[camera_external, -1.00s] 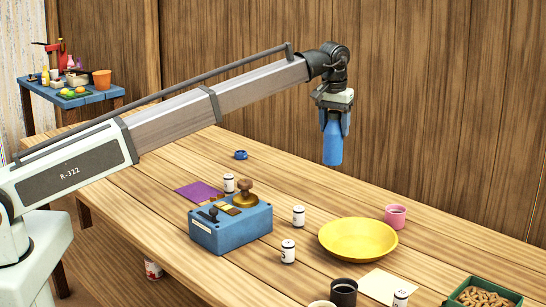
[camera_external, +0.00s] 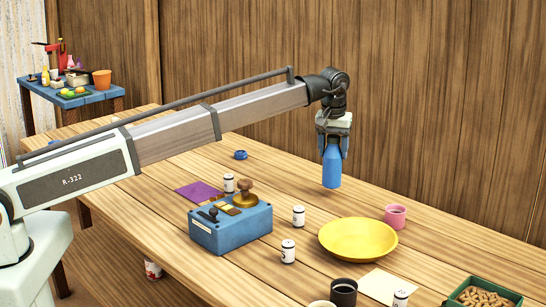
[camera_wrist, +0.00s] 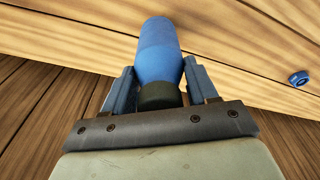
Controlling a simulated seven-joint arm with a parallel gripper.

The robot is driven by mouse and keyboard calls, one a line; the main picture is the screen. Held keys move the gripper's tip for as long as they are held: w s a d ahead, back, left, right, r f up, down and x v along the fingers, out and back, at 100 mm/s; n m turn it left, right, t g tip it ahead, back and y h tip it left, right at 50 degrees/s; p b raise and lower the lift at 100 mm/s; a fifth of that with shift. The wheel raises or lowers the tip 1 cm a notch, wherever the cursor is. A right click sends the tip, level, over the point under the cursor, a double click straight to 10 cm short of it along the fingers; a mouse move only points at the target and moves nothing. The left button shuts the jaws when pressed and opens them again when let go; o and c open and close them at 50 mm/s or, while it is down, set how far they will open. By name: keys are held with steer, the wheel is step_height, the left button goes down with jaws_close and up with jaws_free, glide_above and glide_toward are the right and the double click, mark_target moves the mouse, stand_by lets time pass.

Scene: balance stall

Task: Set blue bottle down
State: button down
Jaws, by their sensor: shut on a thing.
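The blue bottle (camera_external: 331,167) hangs upright below my gripper (camera_external: 332,146) in the external view. My gripper is shut on its upper part. The bottle's lower end appears a little above the wooden table, towards the back edge; the exact gap is hard to tell. In the wrist view the bottle (camera_wrist: 158,52) sits between the two fingers of my gripper (camera_wrist: 160,88), with its dark neck end (camera_wrist: 160,96) nearest the camera.
A yellow dish (camera_external: 358,240), a pink cup (camera_external: 396,216) and white canisters (camera_external: 298,215) stand nearer the front. A blue box (camera_external: 230,228) with a knob stands left. A blue ring-like piece (camera_external: 240,155) lies at the back. Table around the bottle looks clear.

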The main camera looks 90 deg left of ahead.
mark_target(333, 158)
steer(key=shift+f, duration=1.45)
steer(key=shift+f, duration=0.1)
steer(key=shift+c, duration=1.6)
jaws_free()
steer(key=r, duration=0.4)
steer(key=d+r, duration=0.1)
steer(key=r, duration=0.7)
steer(key=shift+s+d, duration=0.2)
